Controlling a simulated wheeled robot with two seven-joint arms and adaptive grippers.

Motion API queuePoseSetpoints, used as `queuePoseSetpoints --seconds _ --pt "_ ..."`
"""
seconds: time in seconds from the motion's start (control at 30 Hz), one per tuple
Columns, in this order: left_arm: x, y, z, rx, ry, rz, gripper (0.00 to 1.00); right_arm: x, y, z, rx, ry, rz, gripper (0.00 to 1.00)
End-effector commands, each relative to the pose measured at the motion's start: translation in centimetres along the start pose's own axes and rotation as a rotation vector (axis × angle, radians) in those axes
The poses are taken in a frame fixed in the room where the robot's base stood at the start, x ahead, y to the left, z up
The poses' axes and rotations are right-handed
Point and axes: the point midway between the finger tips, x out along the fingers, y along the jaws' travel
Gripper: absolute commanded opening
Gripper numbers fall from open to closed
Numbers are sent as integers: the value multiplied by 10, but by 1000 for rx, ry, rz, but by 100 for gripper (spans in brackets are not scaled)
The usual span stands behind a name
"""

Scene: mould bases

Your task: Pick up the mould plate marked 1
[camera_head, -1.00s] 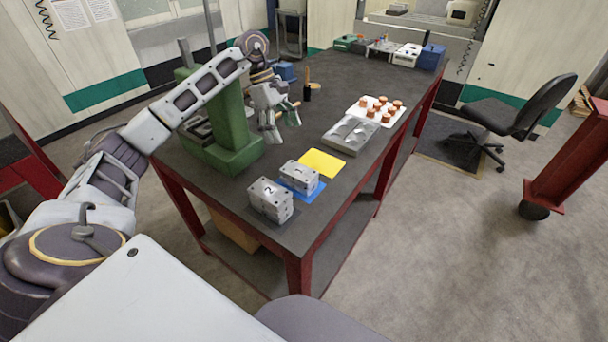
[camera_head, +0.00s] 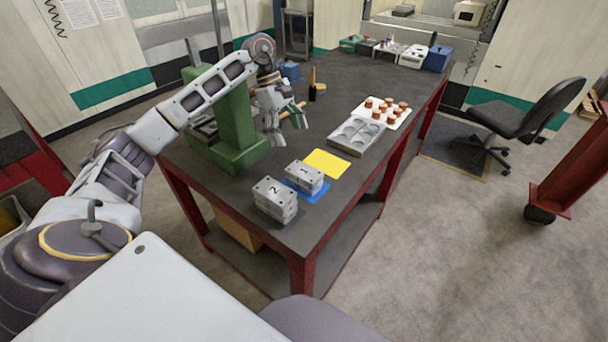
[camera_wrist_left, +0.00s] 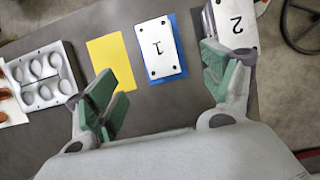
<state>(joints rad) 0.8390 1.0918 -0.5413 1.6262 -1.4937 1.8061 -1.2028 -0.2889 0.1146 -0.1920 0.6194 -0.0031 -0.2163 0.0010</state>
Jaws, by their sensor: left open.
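The mould plate marked 1 (camera_head: 304,177) is a grey metal block lying on a blue mat (camera_head: 312,194) near the table's front. In the left wrist view the plate marked 1 (camera_wrist_left: 157,47) shows from above, beyond and between my fingers. The mould block marked 2 (camera_head: 275,199) stands beside it at the left; it also shows in the left wrist view (camera_wrist_left: 238,20), partly behind a finger. My left gripper (camera_head: 286,122) is open and empty, with green fingertips, above the table and behind the plates. It also shows in the left wrist view (camera_wrist_left: 160,95). My right gripper is not in view.
A yellow mat (camera_head: 327,163) lies right behind the plate marked 1. A grey tray with round hollows (camera_head: 356,136) and a white tray of orange-brown pieces (camera_head: 383,113) stand farther back. A green press-like stand (camera_head: 235,140) rises at the left, close to my left arm. The dark table (camera_head: 280,230) has a free front edge.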

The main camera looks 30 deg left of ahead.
Motion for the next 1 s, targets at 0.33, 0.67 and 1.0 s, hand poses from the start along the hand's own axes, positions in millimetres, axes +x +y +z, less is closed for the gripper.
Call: queuePoseSetpoints --seconds 0.33,0.67,1.0 --pt "40 0 0 0 -1 -3 82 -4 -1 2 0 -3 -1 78" --pt "75 0 0 -1 -1 0 82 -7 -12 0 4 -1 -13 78" --pt "79 1 0 0 0 1 82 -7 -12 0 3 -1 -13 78"
